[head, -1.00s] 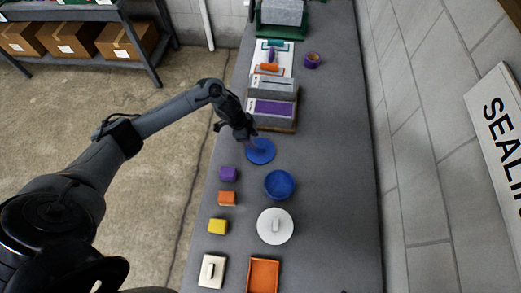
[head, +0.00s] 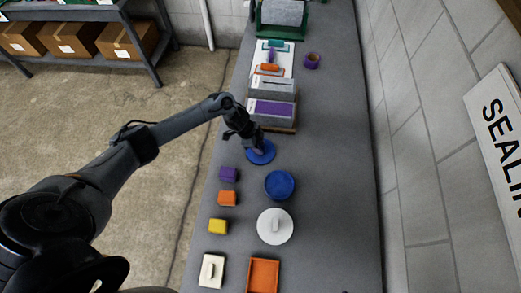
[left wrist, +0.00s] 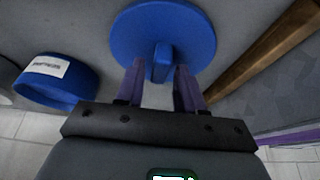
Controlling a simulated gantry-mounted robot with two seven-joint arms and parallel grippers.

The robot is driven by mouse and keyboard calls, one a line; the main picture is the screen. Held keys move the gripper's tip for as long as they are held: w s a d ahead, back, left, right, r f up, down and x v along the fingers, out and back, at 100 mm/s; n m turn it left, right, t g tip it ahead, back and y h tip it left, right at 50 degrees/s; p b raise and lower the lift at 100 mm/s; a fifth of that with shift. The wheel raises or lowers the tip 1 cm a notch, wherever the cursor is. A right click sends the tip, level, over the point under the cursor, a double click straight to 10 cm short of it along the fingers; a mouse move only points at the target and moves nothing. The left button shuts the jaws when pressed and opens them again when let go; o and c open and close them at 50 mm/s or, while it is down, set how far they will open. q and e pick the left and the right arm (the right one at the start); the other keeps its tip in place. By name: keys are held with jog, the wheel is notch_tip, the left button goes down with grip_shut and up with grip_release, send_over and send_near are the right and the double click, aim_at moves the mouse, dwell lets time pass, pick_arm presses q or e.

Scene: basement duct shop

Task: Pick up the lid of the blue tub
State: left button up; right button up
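The blue lid (head: 264,158) lies flat on the grey bench, beyond the open round blue tub (head: 280,185) and apart from it. In the left wrist view the lid (left wrist: 195,25) is a blue disc with an upright handle (left wrist: 160,62). The tub (left wrist: 55,92) also shows there, with a white label. My left gripper (head: 257,147) is over the lid. In the left wrist view its purple fingers (left wrist: 159,67) are apart, one on each side of the handle, with gaps showing. My right gripper is not in view.
A white round lid with a handle (head: 275,226) and an orange tray (head: 263,275) lie nearer. Purple (head: 228,174), orange (head: 227,198) and yellow (head: 218,227) blocks line the left edge. A grey box with a purple top (head: 271,109) stands just beyond the lid. The bench's right side is clear.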

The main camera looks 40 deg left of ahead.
pick_arm(q)
grip_shut()
